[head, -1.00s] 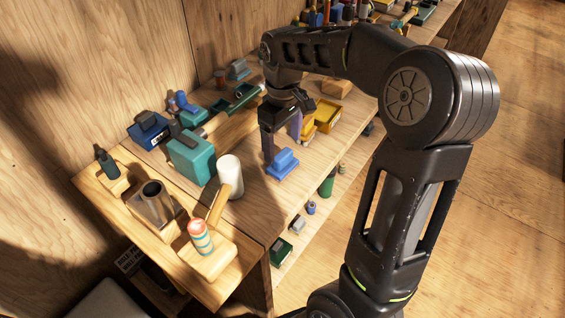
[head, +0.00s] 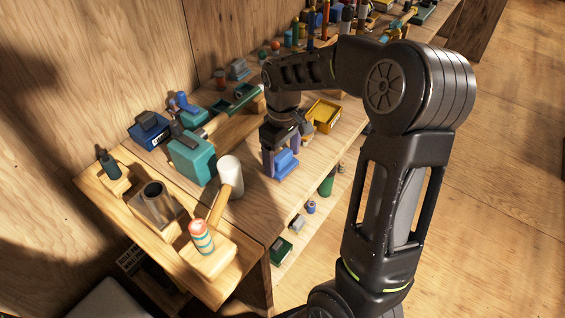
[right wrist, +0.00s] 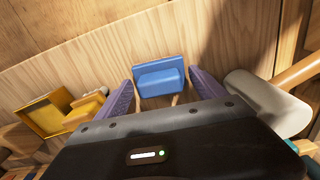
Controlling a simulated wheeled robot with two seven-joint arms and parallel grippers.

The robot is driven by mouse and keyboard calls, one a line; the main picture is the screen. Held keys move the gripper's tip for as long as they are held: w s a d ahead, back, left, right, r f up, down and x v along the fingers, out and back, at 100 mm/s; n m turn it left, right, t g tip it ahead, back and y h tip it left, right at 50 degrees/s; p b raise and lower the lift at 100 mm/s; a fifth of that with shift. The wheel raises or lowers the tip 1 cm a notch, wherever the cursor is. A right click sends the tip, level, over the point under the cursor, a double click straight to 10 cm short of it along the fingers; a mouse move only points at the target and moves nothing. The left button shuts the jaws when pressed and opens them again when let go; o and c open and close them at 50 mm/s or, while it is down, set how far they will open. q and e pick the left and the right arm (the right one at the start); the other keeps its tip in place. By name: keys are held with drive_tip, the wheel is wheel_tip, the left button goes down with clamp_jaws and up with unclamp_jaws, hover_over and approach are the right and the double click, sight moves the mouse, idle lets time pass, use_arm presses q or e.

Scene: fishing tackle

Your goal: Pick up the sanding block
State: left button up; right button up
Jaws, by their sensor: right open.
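The sanding block, a blue block with a raised grip on a flat base, lies on the wooden bench top (head: 262,200), in the head view (head: 286,163). The right wrist view shows the block (right wrist: 160,78) ahead of and between my two purple fingers. My right gripper (head: 281,158) is open, pointing down at the block, one finger on each side. I cannot tell whether the fingers touch it. Nothing is held. My left gripper is out of view.
A white-headed mallet (head: 230,175) and a teal box (head: 192,158) stand left of the block. A yellow tray (head: 324,115) lies behind it. A wooden tray (head: 215,292) with a striped float (head: 201,237) is at the near left. The bench's front edge is close on the right.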

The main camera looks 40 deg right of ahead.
drive_tip(key=shift+c, duration=0.2)
drive_tip(key=c, duration=1.5)
